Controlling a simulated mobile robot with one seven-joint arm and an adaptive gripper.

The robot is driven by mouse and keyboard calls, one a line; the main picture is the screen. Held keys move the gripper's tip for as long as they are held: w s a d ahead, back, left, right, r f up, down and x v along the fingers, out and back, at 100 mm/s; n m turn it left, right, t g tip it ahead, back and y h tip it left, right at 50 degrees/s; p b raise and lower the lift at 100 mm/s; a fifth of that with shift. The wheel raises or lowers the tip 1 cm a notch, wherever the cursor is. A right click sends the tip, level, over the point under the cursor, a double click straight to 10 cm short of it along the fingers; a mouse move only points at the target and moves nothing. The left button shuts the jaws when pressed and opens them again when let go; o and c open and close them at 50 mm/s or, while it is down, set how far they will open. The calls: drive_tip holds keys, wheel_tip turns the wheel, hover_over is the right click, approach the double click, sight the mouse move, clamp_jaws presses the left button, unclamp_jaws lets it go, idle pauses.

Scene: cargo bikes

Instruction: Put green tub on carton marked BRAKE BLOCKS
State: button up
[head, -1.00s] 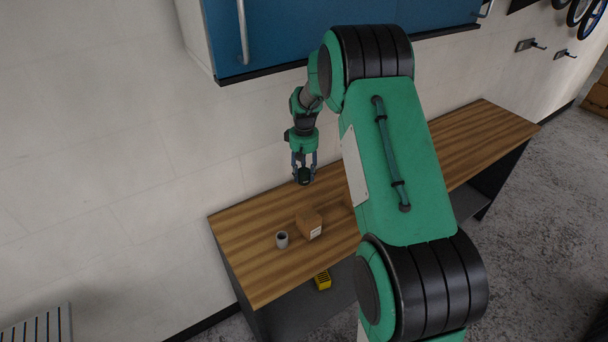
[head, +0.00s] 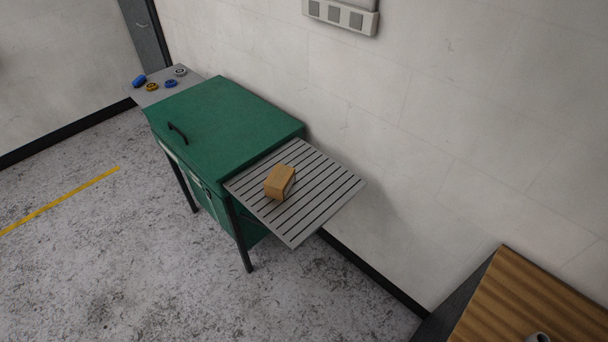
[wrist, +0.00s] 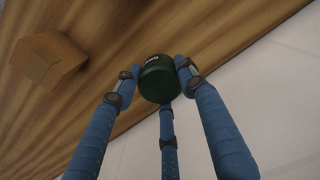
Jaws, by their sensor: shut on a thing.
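My gripper (wrist: 157,82) is shut on the dark green tub (wrist: 158,84), with its blue fingers around it, in the wrist view. Pale lettering shows on the tub but is too small to read. The tub is above the wooden bench. A brown carton (wrist: 42,62) stands on the bench to the left of the tub, apart from it. In the head view another brown carton (head: 279,182) sits on a grey slatted shelf (head: 318,212). I cannot read a marking on either carton. The gripper and tub are outside the head view.
The slatted shelf adjoins a green cabinet (head: 222,122) against the wall. A grey surface (head: 187,86) at the cabinet's far side bears several small blue, yellow and grey things. The wooden bench (head: 530,300) shows at lower right with part of a grey cup (head: 538,337).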

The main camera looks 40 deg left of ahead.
drive_tip(key=w+a+f+n, duration=0.1)
drive_tip(key=a+f, duration=0.1)
drive_tip(key=a, duration=0.6)
drive_tip(key=w+a+f+n, duration=0.1)
drive_tip(key=a+f+n, duration=0.1)
drive_tip(key=a, duration=0.6)
drive_tip(key=w+a+f+n, duration=0.2)
drive_tip(key=a, duration=0.6)
drive_tip(key=shift+a+b, duration=0.1)
drive_tip(key=shift+b, duration=0.2)
drive_tip(key=s+a+r+n+p, duration=0.1)
drive_tip(key=s+a+n+p, duration=0.15)
drive_tip(key=a, duration=1.15)
drive_tip(key=s+a+r+n+p, duration=0.2)
drive_tip(key=s+a+p, duration=0.15)
drive_tip(key=a, duration=1.15)
drive_tip(key=s+a+r+n+p, duration=0.15)
drive_tip(key=s+a, duration=0.25)
drive_tip(key=a, duration=1)
drive_tip(key=s+a+r+n+p, duration=0.2)
drive_tip(key=s+a+n+p, duration=0.3)
drive_tip(key=s+a, duration=2.2)
drive_tip(key=shift+s+a+r+n+p, duration=0.2)
drive_tip(key=shift+s+n+p, duration=0.1)
drive_tip(key=shift+s+p, duration=0.3)
drive_tip(key=shift+w+a, duration=0.1)
drive_tip(key=shift+w, duration=0.1)
